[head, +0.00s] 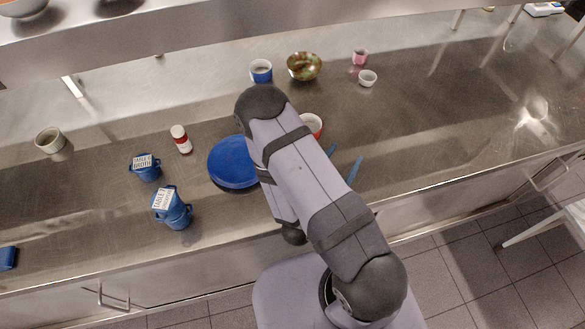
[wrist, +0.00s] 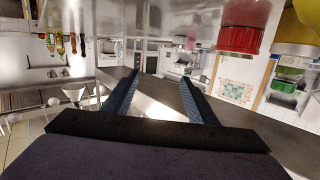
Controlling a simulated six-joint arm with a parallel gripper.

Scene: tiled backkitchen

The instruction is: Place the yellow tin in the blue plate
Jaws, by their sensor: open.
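The blue plate (head: 232,162) lies on the steel counter, left of my arm, which covers its right edge. No yellow tin shows in the head view; my arm hides part of the counter. In the wrist view a yellow object (wrist: 309,14) is cut off at the top right corner; it may be the yellow tin. My gripper (head: 345,160) is open, its two blue fingers apart, right of my arm and the plate. In the wrist view the space between the fingers (wrist: 157,88) is empty.
Labelled blue pots (head: 146,173) (head: 176,215) and a red-and-white bottle (head: 181,139) stand left. The right counter is mostly clear.

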